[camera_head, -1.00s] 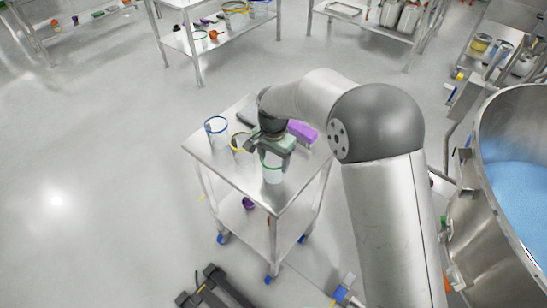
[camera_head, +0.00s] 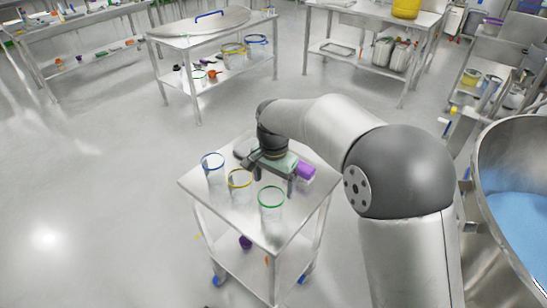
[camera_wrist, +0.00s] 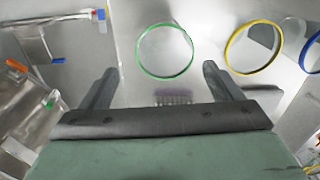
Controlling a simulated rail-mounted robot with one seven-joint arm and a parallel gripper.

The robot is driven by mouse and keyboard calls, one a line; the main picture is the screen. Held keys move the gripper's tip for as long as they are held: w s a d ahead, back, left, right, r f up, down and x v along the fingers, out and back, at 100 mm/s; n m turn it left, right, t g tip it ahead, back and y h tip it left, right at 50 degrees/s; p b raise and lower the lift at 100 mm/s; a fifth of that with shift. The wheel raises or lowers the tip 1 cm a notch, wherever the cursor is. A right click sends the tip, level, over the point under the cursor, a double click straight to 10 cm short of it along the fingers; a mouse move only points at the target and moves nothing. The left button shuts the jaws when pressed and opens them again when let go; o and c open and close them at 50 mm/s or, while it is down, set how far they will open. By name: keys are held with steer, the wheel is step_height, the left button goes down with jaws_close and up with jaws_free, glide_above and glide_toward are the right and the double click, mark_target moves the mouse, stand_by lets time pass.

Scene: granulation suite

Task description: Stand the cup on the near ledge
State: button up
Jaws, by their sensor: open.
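Three clear cups stand upright on the small steel trolley (camera_head: 232,207): one with a green rim (camera_head: 271,207), one with a yellow rim (camera_head: 239,186) and one with a blue rim (camera_head: 214,171). The green-rimmed cup is nearest. My gripper (camera_head: 272,180) is open and empty over the trolley, just behind the green-rimmed cup and apart from it. In the wrist view, the green rim (camera_wrist: 165,77) lies just beyond the gap between my open fingers (camera_wrist: 160,70). The yellow rim (camera_wrist: 253,72) is to its right. I cannot tell which surface is the near ledge.
A purple brush (camera_head: 305,172) lies on the trolley right of my gripper. A large steel vessel with blue contents (camera_head: 520,195) stands at the right. Steel tables (camera_head: 205,36) with shelves stand behind. The floor left of the trolley is clear.

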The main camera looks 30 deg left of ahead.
step_height(320, 180, up, 11)
steer(key=shift+b, duration=0.4)
steer(key=w+d+r, duration=0.1)
steer(key=w+d, duration=0.2)
steer(key=d, duration=1.4)
steer(key=s+d+f, duration=0.1)
steer(key=s+d, duration=0.3)
steer(key=d, duration=0.6)
steer(key=s+d+f, duration=0.2)
steer(key=s+d, duration=0.3)
steer(key=d, duration=0.6)
steer(key=shift+o, duration=0.2)
steer(key=s+d+f, duration=0.5)
steer(key=s+d, duration=0.2)
steer(key=s, duration=0.2)
steer(key=shift+n+t, duration=0.3)
